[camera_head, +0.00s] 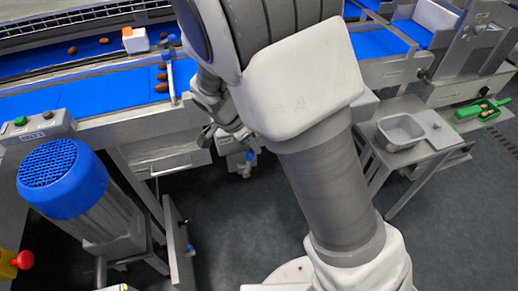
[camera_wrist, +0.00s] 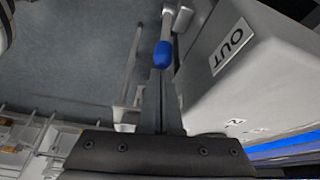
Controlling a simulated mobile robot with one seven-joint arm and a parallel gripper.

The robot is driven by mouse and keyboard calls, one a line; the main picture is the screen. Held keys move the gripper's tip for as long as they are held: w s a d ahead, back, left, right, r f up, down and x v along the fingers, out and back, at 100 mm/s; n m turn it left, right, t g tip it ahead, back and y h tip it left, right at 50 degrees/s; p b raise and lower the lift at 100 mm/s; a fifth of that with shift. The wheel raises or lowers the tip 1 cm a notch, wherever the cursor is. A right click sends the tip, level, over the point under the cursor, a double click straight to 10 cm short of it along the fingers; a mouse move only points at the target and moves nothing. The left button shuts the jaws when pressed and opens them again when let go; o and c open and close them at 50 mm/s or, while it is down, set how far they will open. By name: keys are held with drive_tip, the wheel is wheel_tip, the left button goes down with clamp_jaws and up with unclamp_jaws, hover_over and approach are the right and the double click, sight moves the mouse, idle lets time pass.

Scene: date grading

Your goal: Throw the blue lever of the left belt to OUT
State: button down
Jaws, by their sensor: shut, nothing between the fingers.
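The blue lever knob (camera_wrist: 163,55) shows just beyond my fingertips in the wrist view. Its rod runs up past it, alongside a grey box with an OUT label (camera_wrist: 232,46). A second, smaller label (camera_wrist: 235,122) sits lower on the box, nearer my gripper. The knob is level with the OUT label in that view. My gripper (camera_wrist: 160,76) is shut and empty, its tips close to the knob; I cannot tell whether they touch. In the head view a blue knob (camera_head: 249,156) shows low beside the box, and my arm hides much of this area.
A blue-capped motor (camera_head: 62,178) stands at front left, near a red knob (camera_head: 24,259).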

drive_tip(key=a+h, duration=0.1)
drive_tip(key=a+h+b, duration=0.1)
drive_tip(key=shift+s+a+t, duration=0.4)
drive_tip(key=a+h+b, duration=0.1)
drive_tip(key=a+t+h, duration=0.1)
drive_tip(key=h, duration=0.1)
drive_tip(key=s+a+h+b, duration=0.1)
drive_tip(key=a, duration=0.1)
drive_tip(key=shift+s+a+f+h+b, duration=0.1)
drive_tip(key=shift+f+h+b, duration=0.2)
drive_tip(key=shift+f+b, duration=0.1)
drive_tip(key=shift+s+a+f, duration=0.15)
drive_tip(key=shift+a, duration=0.4)
